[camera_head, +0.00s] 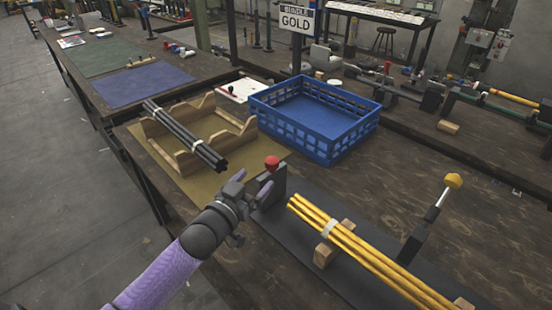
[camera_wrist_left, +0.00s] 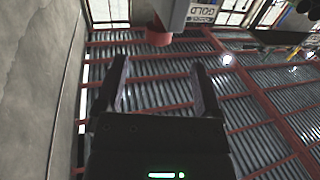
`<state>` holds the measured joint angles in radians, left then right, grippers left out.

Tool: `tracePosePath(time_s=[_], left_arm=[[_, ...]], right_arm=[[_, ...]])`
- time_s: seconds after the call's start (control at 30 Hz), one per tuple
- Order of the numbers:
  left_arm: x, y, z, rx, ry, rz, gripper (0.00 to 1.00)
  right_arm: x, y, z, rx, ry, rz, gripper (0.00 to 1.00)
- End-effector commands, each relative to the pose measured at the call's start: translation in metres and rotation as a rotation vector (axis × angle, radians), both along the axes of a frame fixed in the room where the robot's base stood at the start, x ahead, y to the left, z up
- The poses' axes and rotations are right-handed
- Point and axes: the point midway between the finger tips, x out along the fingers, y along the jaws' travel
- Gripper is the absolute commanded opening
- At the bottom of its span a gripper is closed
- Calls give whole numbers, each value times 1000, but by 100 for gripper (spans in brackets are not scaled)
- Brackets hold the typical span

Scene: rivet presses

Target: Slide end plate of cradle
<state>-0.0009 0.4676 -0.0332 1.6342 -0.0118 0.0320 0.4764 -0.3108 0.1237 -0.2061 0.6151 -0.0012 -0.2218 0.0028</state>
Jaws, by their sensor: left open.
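The cradle has a long dark base (camera_head: 375,235) with wooden blocks under a bundle of gold rods (camera_head: 350,252) tied by a pale band. Its end plate (camera_head: 273,188) is a dark upright plate at the left end, apart from the rod ends. A red knob (camera_head: 272,162) shows at its top. My left gripper (camera_head: 254,208) is beside the plate, on its left, with open jaws. In the left wrist view the open fingers (camera_wrist_left: 160,72) have nothing between them. The red knob (camera_wrist_left: 159,39) and grey plate (camera_wrist_left: 172,12) appear beyond the fingertips. My right gripper is not in view.
A lever with a yellow knob (camera_head: 453,181) stands behind the rods at right. A blue crate (camera_head: 318,145) is behind the plate, near a GOLD sign (camera_head: 296,20). A wooden cradle (camera_head: 165,150) with dark rods (camera_head: 185,135) lies to the left. The wooden table right of the crate is mostly clear.

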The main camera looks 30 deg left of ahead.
Motion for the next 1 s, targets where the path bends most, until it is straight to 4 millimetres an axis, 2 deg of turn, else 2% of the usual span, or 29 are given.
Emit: tracePosePath(time_s=[0.3, 0.4, 0.6, 0.87, 1.0], left_arm=[[63, -5, -4, 1, -1, -1, 86], [79, -6, -3, 1, 0, -1, 86], [94, -8, -2, 1, 1, -1, 86], [95, -8, 0, 1, 1, -1, 86], [95, -8, 0, 1, 1, -1, 59]], right_arm=[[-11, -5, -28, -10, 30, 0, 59], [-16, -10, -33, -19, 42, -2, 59], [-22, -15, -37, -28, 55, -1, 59], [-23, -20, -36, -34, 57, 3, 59], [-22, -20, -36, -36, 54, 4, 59]])
